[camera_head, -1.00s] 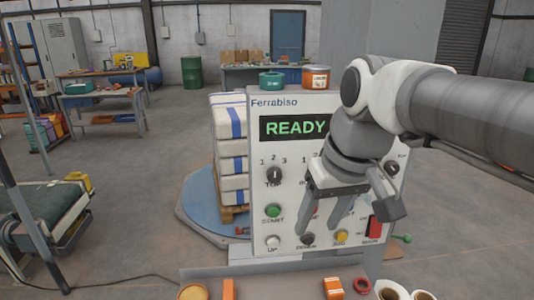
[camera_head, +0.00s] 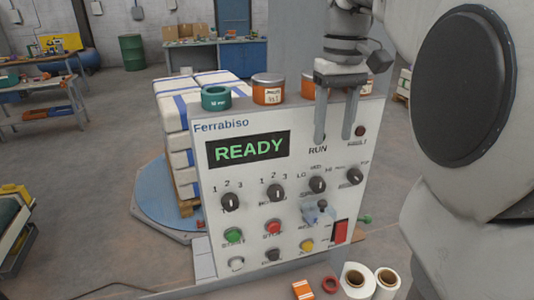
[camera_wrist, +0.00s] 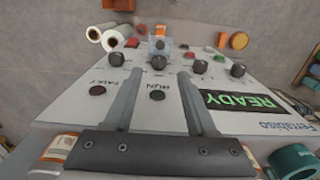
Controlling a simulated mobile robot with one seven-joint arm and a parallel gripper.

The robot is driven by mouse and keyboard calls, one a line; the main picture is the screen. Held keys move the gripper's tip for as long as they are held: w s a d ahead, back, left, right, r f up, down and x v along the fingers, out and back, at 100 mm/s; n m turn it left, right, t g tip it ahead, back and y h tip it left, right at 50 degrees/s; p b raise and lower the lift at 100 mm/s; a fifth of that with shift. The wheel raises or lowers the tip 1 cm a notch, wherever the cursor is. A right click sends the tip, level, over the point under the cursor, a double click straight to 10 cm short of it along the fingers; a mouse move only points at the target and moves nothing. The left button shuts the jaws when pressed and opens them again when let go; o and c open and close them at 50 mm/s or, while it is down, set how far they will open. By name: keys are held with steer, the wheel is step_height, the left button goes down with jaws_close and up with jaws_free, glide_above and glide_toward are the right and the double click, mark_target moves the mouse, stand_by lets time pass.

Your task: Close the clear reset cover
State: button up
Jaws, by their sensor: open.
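The clear reset cover (camera_head: 320,213) is a small translucent piece on the front of the control panel (camera_head: 210,255), below the LO–HI knob and above the yellow button. It appears to stand out from the panel, but its exact tilt is hard to tell. In the wrist view the cover (camera_wrist: 160,47) is small, beyond the fingertips. My gripper (camera_head: 334,138) is open and empty, pointing down at the panel's upper right, near the RUN label. It is above the cover and apart from it. Both fingers (camera_wrist: 160,76) show in the wrist view.
Several knobs and buttons surround the cover, with a red switch (camera_head: 340,231) to its right. A green tape roll (camera_head: 216,97) and orange-labelled cans (camera_head: 268,89) stand on top of the panel. White rolls (camera_head: 356,281) and an orange box (camera_head: 303,290) lie below in front.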

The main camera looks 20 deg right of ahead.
mark_target(323, 202)
step_height(323, 202, down, 16)
steer(key=shift+r, duration=0.1)
stand_by(0.4)
jaws_close()
stand_by(1.2)
